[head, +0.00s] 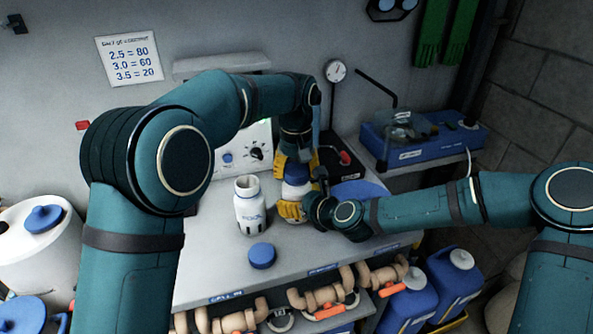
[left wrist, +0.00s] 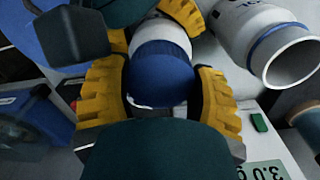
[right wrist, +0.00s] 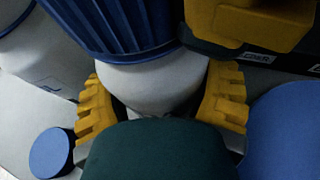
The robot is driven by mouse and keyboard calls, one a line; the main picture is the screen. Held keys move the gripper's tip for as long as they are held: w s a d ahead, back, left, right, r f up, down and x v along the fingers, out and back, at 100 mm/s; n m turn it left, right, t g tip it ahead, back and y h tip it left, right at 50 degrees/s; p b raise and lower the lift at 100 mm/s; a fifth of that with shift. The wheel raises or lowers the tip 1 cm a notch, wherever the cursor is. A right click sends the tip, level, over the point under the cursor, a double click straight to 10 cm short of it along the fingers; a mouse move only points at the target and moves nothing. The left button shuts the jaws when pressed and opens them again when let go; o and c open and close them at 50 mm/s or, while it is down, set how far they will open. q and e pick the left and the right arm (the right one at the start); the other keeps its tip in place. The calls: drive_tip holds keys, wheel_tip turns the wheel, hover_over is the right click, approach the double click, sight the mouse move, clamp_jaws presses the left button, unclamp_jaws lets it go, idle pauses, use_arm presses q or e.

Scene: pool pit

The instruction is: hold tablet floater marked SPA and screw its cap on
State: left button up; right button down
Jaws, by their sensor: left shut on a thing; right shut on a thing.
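A white floater body (head: 295,189) stands on the counter with a blue ribbed cap (head: 296,173) on its top. My left gripper (head: 298,164) comes down from above and is shut on this cap; in the left wrist view its yellow fingers flank the cap (left wrist: 160,78). My right gripper (head: 294,207) comes in from the right and is shut on the white body (right wrist: 152,88), below the cap (right wrist: 115,22). The fingers hide any marking on the held body. I cannot tell how far the cap is threaded.
A second white floater (head: 251,208), seemingly marked POOL, stands open-mouthed to the left. A loose blue cap (head: 262,256) lies in front of it. A round blue thing (head: 362,189) is behind my right wrist. A control box (head: 243,148) stands behind; the counter's front left is clear.

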use_arm(q)
drive_tip(key=o, duration=1.3)
drive_tip(key=shift+r, duration=0.1)
drive_tip(key=shift+r, duration=2.2)
drive_tip(key=shift+c, duration=0.2)
drive_tip(key=shift+r+n, duration=1.7)
drive_tip(key=shift+r, duration=0.05)
drive_tip(key=shift+f, duration=4.05)
